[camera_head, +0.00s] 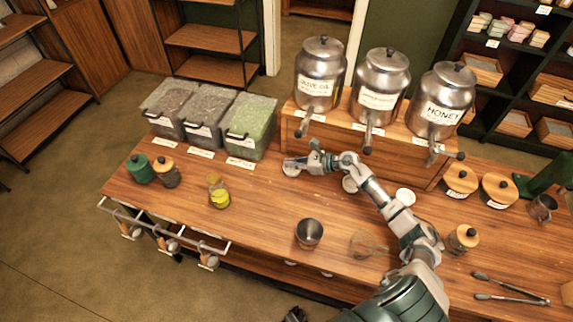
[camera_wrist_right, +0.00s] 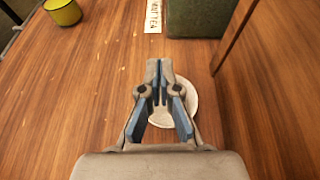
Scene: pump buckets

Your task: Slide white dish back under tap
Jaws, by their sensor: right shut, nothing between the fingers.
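A round white dish (camera_head: 291,170) lies on the wooden counter, in front of and slightly left of the olive oil dispenser's tap (camera_head: 303,128). My right gripper (camera_head: 288,162) is low at this dish, shut with nothing in it. In the right wrist view the shut fingers (camera_wrist_right: 160,72) cover the left part of the dish (camera_wrist_right: 188,97). I cannot tell whether they touch it. Two more white dishes stand by the other taps, one beside my forearm (camera_head: 349,184) and one further right (camera_head: 405,196). A dark part at the bottom edge may be my left gripper (camera_head: 294,315).
The wooden dispenser stand (camera_head: 410,150) rises behind the dishes. Bins (camera_head: 247,135) stand at the back left. A metal cup (camera_head: 309,233), a glass vessel (camera_head: 367,245) and a yellow-filled jar (camera_head: 219,195) stand nearer the front.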

